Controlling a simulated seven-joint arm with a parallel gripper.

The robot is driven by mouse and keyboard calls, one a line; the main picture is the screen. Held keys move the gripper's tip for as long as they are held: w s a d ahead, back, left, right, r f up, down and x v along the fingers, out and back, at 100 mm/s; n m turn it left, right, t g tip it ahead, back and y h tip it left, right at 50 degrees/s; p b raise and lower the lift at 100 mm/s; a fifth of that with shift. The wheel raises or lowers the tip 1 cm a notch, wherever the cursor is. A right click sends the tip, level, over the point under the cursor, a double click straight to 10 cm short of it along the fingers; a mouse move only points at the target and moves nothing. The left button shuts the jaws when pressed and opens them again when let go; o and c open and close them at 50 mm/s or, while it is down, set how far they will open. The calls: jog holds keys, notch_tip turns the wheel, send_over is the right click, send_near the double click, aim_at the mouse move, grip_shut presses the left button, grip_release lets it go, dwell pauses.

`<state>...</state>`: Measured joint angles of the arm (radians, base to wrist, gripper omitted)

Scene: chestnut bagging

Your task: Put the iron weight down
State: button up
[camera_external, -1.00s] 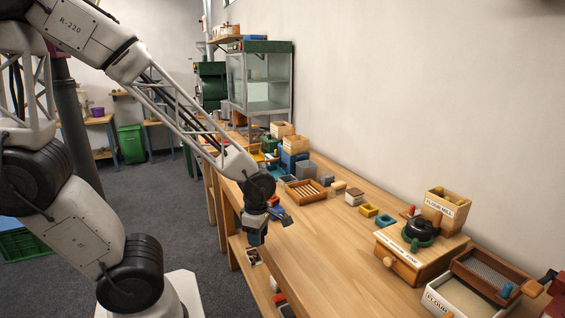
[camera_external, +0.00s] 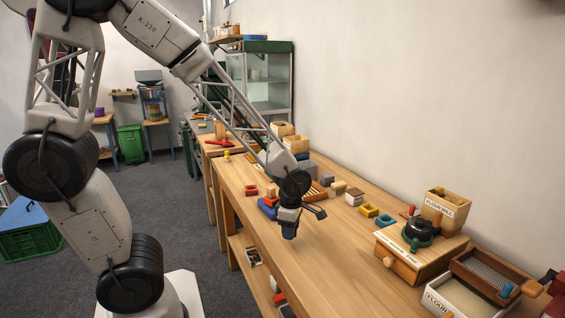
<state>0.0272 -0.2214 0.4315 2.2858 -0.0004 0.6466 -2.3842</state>
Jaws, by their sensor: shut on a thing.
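My gripper (camera_external: 289,232) hangs pointing down over the near left part of the long wooden table (camera_external: 335,250). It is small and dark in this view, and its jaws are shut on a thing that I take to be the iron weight. The weight's outline cannot be told apart from the dark fingers. I cannot tell how high the gripper is above the wood, or whether the weight touches it.
A grey block (camera_external: 327,181) and yellow tray (camera_external: 369,210) stand farther right. The wooden flour mill (camera_external: 410,252) and flour box (camera_external: 455,302) are at the near right. Bare table lies between.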

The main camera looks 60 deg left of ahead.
jog(key=shift+w, duration=0.25)
jog(key=shift+f, duration=0.15)
jog(key=shift+f, duration=1.6)
jog(key=shift+f, duration=0.1)
jog(key=o, duration=1.2)
jog(key=shift+o, duration=0.2)
notch_tip(320, 180, up, 12)
jog(key=shift+r, duration=0.1)
